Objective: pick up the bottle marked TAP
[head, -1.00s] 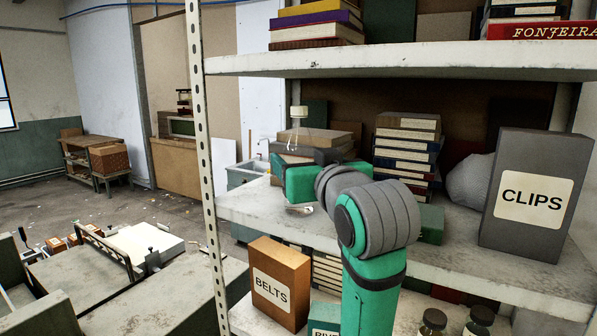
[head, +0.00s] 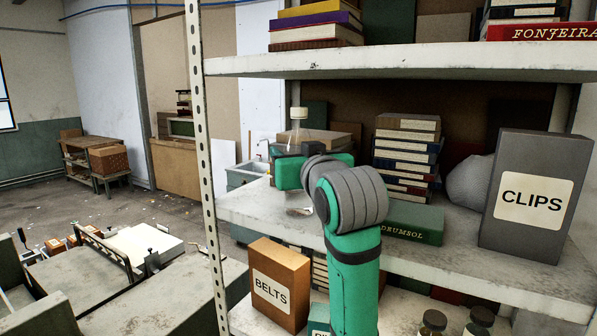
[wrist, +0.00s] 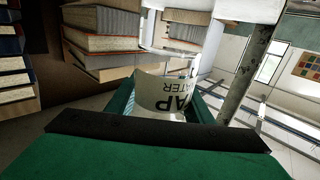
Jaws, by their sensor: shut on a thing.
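The bottle marked TAP is clear with a white cap (head: 299,113), standing up behind my gripper (head: 300,165) in the head view. My arm hides its lower part there. In the wrist view its white label (wrist: 165,97) reads TAP and WATER, upside down in the picture. The label sits between the two green fingers of my gripper (wrist: 165,108), which is shut on the bottle. Whether the bottle's base touches the shelf is hidden.
The middle shelf (head: 455,255) holds a stack of books (head: 405,155), a green book (head: 413,222) and a grey CLIPS box (head: 530,195). An upright post (head: 201,130) stands left of the bottle. The upper shelf (head: 420,62) is overhead. A BELTS box (head: 279,285) stands below.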

